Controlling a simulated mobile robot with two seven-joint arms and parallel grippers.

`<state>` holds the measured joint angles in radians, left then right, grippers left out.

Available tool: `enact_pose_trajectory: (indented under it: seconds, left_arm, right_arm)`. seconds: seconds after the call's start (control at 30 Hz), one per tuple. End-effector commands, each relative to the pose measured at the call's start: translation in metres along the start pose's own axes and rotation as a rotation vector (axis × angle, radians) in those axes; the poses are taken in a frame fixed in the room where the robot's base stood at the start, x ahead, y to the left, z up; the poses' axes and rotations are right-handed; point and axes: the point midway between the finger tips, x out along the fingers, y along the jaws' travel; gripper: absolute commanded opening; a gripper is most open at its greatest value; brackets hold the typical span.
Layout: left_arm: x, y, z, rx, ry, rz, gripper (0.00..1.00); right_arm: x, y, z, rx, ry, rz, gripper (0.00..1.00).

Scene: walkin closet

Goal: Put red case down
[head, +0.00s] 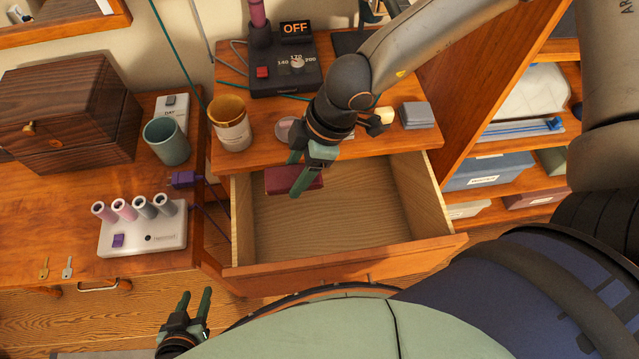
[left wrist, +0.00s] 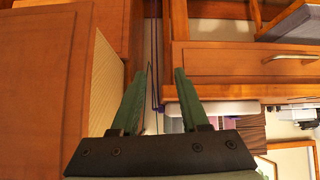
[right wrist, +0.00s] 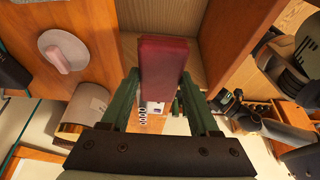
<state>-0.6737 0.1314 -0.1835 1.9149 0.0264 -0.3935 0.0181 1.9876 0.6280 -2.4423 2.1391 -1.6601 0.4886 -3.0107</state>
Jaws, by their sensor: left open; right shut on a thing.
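The red case (head: 283,179) is a dark red flat box, held over the back left of the open drawer (head: 340,215). My right gripper (head: 308,178) is shut on it. In the right wrist view the red case (right wrist: 163,68) sticks out between the two green fingers, with the drawer's wooden inside behind it. I cannot tell whether the case touches the drawer bottom. The visible drawer floor is bare. My left gripper (head: 195,308) is open and empty, low in front of the furniture. In the left wrist view its fingers (left wrist: 167,98) are apart with nothing between them.
On the top above the drawer stand a cup with a tan rim (head: 230,125), a black device with an OFF display (head: 283,65) and a grey box (head: 416,115). A teal cup (head: 166,141), a wooden box (head: 65,110) and a white roller stand (head: 143,232) are left.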

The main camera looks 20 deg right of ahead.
Motion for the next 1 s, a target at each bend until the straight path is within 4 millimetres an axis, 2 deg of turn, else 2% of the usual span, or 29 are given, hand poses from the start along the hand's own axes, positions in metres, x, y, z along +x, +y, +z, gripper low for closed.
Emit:
enact_pose_trajectory:
  seconds: [0.17,0.6,0.7,1.0]
  left_arm:
    - [0.011,-0.001,0.014,-0.001,-0.002,0.001,0.45]
    - [0.061,0.0,0.073,-0.001,-0.02,0.01,0.45]
    - [0.072,0.011,0.065,0.006,-0.005,0.038,0.45]
    - [0.087,0.023,0.068,0.016,-0.007,0.071,0.45]
  right_arm:
    - [0.017,-0.001,0.007,0.0,0.001,-0.002,0.02]
    - [0.1,-0.002,0.042,0.004,0.001,-0.004,0.02]
    - [0.122,-0.002,0.051,0.005,0.0,-0.005,0.02]
    - [0.189,-0.002,0.079,0.004,-0.002,-0.005,0.02]
